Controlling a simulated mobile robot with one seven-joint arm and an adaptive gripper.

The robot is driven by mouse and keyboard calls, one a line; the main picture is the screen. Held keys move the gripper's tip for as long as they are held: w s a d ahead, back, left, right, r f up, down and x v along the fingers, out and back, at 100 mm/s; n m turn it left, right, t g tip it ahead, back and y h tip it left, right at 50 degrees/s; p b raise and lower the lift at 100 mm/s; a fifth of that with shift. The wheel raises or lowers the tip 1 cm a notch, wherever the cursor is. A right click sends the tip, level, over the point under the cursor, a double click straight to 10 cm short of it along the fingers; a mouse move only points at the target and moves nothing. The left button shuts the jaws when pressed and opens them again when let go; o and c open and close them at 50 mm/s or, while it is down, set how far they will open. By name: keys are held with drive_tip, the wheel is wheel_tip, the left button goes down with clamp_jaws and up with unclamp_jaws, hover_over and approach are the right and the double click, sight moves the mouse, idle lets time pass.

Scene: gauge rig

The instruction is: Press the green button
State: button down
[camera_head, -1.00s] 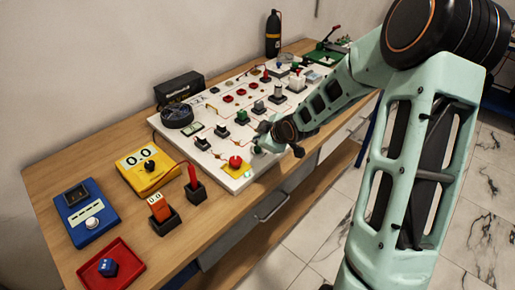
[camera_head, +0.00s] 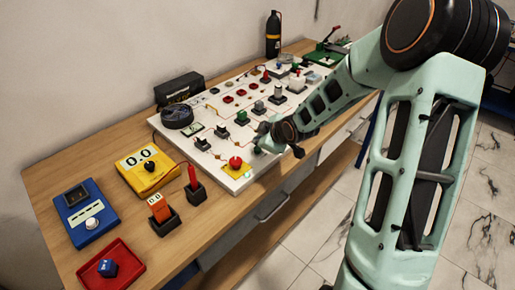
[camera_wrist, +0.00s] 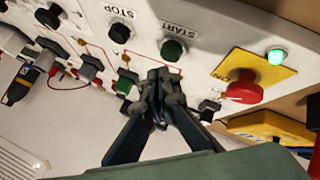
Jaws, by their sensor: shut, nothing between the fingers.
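The green button (camera_wrist: 173,50) is round and sits under the word START on the white panel (camera_wrist: 207,30) in the wrist view. My gripper (camera_wrist: 163,76) is shut and empty. Its fingertips appear just below the green button in that view; I cannot tell whether they touch it. In the head view my gripper (camera_head: 264,138) is over the panel's right edge, near the red mushroom button (camera_head: 235,161). I cannot make out the green button there.
A black button (camera_wrist: 119,33) marked STOP is left of the green one. The red mushroom button (camera_wrist: 244,88) on a yellow plate and a lit green lamp (camera_wrist: 276,57) are to the right. Wooden bench (camera_head: 150,235) holds a blue meter (camera_head: 86,212) and red tray (camera_head: 124,275).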

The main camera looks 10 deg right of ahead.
sight(258, 149)
drive_tip(key=shift+f+b, duration=0.3)
drive_tip(key=shift+f, duration=0.1)
drive_tip(key=shift+f+b, duration=0.45)
drive_tip(key=shift+f, duration=0.1)
idle(0.5)
idle(0.4)
drive_tip(key=shift+r+p, duration=0.9)
drive_tip(key=shift+r, duration=0.1)
wheel_tip(258, 149, up, 5)
drive_tip(key=p, duration=0.4)
drive_tip(key=shift+p, duration=0.4)
